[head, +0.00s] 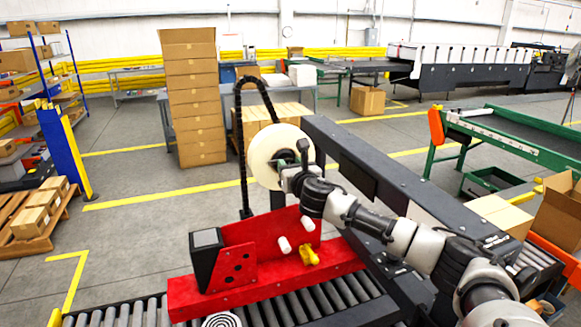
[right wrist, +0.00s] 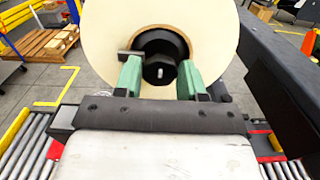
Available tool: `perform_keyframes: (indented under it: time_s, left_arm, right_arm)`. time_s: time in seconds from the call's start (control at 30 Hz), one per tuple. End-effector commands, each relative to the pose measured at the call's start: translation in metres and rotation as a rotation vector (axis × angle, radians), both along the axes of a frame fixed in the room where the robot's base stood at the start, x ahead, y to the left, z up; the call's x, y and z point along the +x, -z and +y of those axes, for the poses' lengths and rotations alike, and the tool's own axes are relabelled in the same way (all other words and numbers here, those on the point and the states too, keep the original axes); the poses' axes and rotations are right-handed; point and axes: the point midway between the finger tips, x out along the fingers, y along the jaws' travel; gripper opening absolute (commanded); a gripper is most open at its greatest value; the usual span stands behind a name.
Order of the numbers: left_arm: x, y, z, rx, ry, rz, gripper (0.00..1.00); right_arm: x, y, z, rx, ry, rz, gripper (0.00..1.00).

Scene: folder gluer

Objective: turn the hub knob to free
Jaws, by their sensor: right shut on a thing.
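The hub knob (right wrist: 160,72) is a black round piece with a pale centre pin, set in the dark hub of a large cream-coloured disc (head: 262,150). The disc also fills the upper part of the right wrist view (right wrist: 95,50). My right gripper (head: 288,168) is at the hub in the head view, and its hand hides most of the knob there. In the right wrist view its two green fingers (right wrist: 160,82) stand on either side of the knob, shut on it. My left gripper is not in view.
Below the disc is a red frame (head: 235,295) with white pegs and a yellow part (head: 309,255), over a roller conveyor (head: 330,297). A dark beam (head: 375,175) runs right of the disc. A stack of cartons (head: 195,100) stands behind.

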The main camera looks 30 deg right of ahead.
Motion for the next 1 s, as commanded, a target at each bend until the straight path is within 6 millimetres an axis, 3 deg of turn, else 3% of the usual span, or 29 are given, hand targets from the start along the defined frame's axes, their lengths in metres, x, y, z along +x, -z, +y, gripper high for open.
perform_keyframes:
  time_s: [0.27,1.0]
  left_arm:
    - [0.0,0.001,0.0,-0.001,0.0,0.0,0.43]
    - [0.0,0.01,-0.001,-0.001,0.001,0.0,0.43]
  right_arm:
    - [0.0,0.001,0.0,0.163,0.0,-0.037,0.16]
    - [-0.001,0.003,-0.002,0.841,0.0,-0.201,0.16]
